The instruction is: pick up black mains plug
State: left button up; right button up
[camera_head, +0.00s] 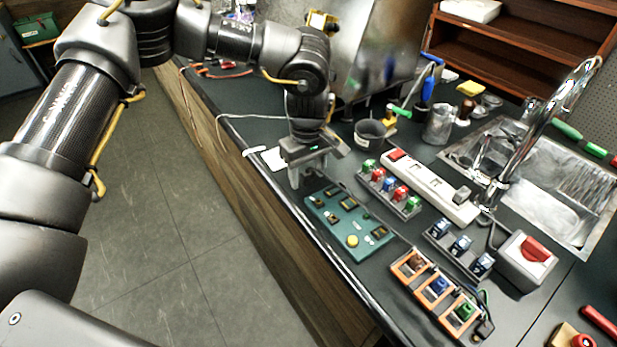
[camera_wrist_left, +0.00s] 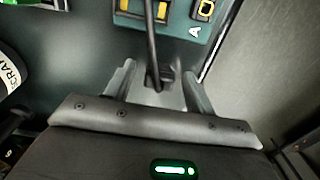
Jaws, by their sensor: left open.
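The black mains plug (camera_wrist_left: 162,78) shows in the left wrist view as a small dark block with its black cable (camera_wrist_left: 151,40) running up over the teal board. My left gripper (camera_wrist_left: 160,88) is open, with one finger on each side of the plug; I cannot tell whether either finger touches it. In the head view my left gripper (camera_head: 308,172) points down near the counter's front edge, just behind the teal board (camera_head: 335,222). The plug is not clear there, as the gripper hides that spot. My right gripper is in neither view.
A white power strip (camera_head: 425,183) with a red switch lies right of the gripper, beside a rack of coloured parts (camera_head: 388,190). A dark cup (camera_head: 370,134) stands close behind. An orange-framed rack (camera_head: 437,287) and a sink (camera_head: 550,195) lie further right.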

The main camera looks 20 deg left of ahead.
pick_arm(q)
jog(key=c, duration=1.1)
jog(key=shift+o, duration=0.2)
